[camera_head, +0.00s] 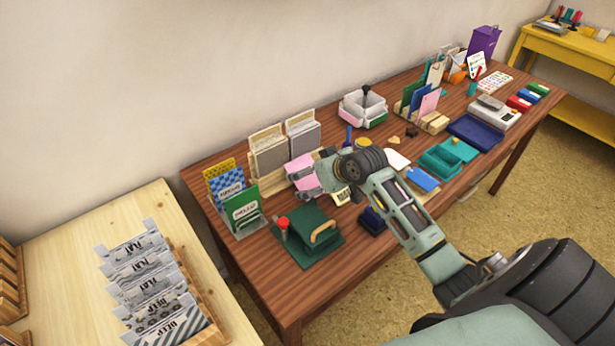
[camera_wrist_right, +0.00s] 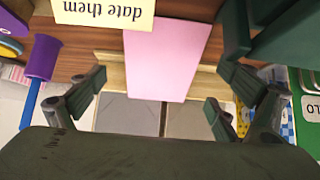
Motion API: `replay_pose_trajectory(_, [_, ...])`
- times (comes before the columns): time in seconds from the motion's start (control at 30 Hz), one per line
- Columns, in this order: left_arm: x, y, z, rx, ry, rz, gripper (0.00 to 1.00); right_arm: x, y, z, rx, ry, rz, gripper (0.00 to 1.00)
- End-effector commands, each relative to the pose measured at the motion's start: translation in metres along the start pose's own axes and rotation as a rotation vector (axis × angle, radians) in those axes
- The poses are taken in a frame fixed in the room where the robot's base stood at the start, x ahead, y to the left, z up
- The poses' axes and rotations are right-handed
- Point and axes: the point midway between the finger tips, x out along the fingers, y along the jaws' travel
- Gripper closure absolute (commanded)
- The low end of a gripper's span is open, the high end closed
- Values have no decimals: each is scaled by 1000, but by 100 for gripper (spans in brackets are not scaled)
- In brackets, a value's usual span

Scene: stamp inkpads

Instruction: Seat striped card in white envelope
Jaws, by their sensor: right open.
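My right gripper (camera_head: 318,184) is over the middle of the brown table, in front of the cream-and-grey boards. In the right wrist view its two fingers (camera_wrist_right: 157,98) are spread wide with a flat pink card (camera_wrist_right: 165,55) showing between them. I cannot tell whether they touch it. Pink pieces (camera_head: 299,167) also show beside the gripper in the head view. I cannot pick out a striped card for certain. A flat white piece (camera_head: 397,160) lies right of my wrist; I cannot tell if it is the white envelope. My left gripper is out of view.
Cream-and-grey boards (camera_head: 270,155) stand behind. A teal box (camera_head: 440,161) and navy tray (camera_head: 475,131) lie right. A "date them" note (camera_wrist_right: 104,12) is close by.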

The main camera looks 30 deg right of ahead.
Motion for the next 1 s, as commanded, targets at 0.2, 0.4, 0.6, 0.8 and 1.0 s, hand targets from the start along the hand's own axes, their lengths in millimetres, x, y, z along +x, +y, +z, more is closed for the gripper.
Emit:
replay_pose_trajectory(0.2, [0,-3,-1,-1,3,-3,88,22,-1,-1,0,1,0,8])
replay_pose_trajectory(0.4, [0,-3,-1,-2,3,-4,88,24,0,0,-1,0,0,8])
replay_pose_trajectory(0.6, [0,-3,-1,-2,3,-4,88,24,0,0,-1,0,0,19])
replay_pose_trajectory(0.8, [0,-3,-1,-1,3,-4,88,24,0,0,-1,0,0,37])
replay_pose_trajectory(1.0, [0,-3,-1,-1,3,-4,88,24,0,0,-1,0,0,41])
